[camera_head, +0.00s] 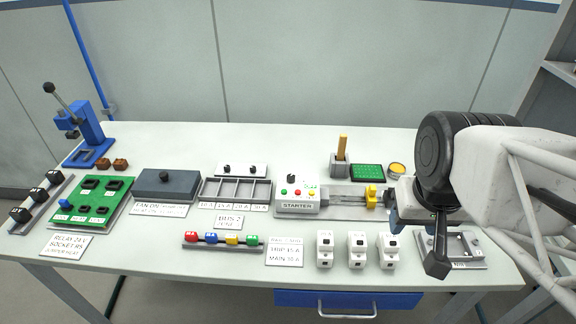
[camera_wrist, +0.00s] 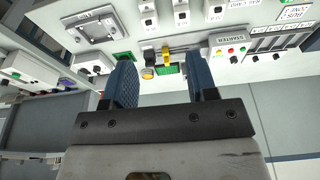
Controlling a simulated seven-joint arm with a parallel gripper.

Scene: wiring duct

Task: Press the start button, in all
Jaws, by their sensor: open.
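The white starter box (camera_head: 298,207) stands right of the table's middle, labelled STARTER. Its top has a green button (camera_head: 284,191), a red button (camera_head: 297,192) and a black knob (camera_head: 291,178); markings by a further small button are too small to read. In the wrist view the starter (camera_wrist: 229,40) appears upside down to the right of my fingers, with the green button (camera_wrist: 243,49) showing. My gripper (camera_wrist: 161,74) is open and empty, its two blue fingers apart. In the head view it is right of the starter, above the table and clear of the buttons.
A rail with a yellow part (camera_head: 372,194) adjoins the starter's right side. Several white breakers (camera_head: 357,250) stand in front. An upright yellow-handled tool (camera_head: 342,148), a green tray (camera_head: 367,172) and a yellow round button (camera_head: 397,169) are behind. A grey-blue box (camera_head: 166,184) stands left.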

